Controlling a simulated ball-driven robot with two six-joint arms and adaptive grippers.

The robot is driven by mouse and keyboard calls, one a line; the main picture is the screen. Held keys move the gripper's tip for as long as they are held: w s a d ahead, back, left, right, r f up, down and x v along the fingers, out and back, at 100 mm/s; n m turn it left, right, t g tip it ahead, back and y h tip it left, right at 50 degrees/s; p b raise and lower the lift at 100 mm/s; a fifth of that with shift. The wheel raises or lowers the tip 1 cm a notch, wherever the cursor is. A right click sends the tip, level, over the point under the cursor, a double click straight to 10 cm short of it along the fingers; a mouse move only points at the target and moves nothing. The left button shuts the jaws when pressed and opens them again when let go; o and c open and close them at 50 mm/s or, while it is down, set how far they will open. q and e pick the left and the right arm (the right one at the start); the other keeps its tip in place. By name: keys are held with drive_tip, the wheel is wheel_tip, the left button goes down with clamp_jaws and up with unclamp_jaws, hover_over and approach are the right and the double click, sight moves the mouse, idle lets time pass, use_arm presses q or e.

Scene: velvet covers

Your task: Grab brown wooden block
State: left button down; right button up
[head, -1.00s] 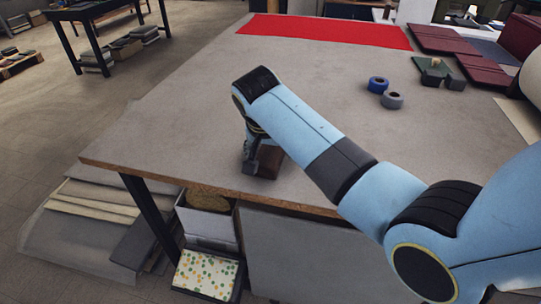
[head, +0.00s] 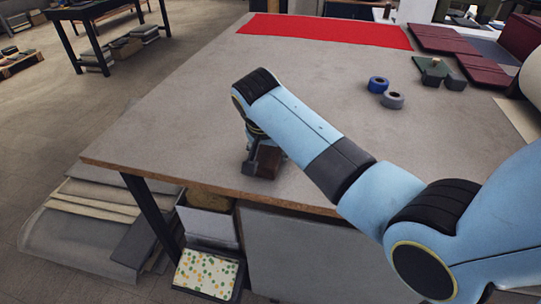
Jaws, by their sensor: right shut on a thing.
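The brown wooden block (head: 269,163) is on or just above the grey table (head: 190,120), near its front edge. My right arm reaches in from the right and bends down over it. My right gripper (head: 259,166) is shut on the block. The arm's wrist hides part of the gripper and of the block. I cannot tell whether the block touches the table. My left gripper is not in view.
A blue tape roll (head: 378,84) and a grey tape roll (head: 392,100) lie at the right. Red cloth (head: 325,30) lies at the back. Dark red folded covers (head: 450,40) lie at the far right. The table's left and middle are clear.

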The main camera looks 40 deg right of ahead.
drive_tip(key=shift+s+d+f, duration=0.1)
drive_tip(key=shift+s+f, duration=0.1)
drive_tip(key=shift+s, duration=0.05)
